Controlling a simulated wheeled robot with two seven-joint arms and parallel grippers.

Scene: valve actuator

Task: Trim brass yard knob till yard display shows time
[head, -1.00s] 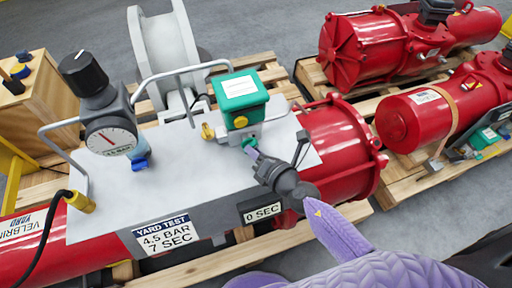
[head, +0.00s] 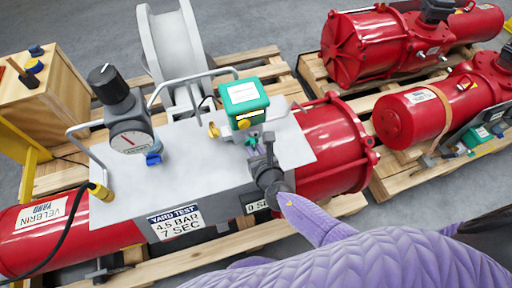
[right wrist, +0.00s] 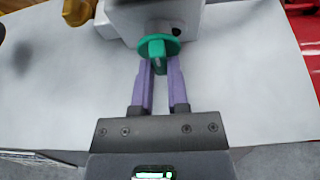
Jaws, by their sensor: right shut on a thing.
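My right gripper (head: 254,147) is shut on the green knob (right wrist: 152,50) below the green-topped box (head: 243,97). In the right wrist view its two purple fingers (right wrist: 157,72) stand on either side of the knob's tab. A brass fitting (head: 213,130) sits left of the box and shows blurred in the right wrist view (right wrist: 14,50). A round brass part (head: 243,124) is on the box's front. The display (head: 256,207) is partly hidden by my right gripper and arm; its reading begins with 0. The yard test sign (head: 175,221) reads 4.5 BAR, 7 SEC. My left gripper is not in view.
A pressure gauge (head: 131,138) with a black knob (head: 103,74) stands at the panel's left. Metal hoops rise from the grey panel (head: 190,165). Red actuators (head: 412,118) lie on pallets at the right. A wooden box (head: 43,88) stands at the left.

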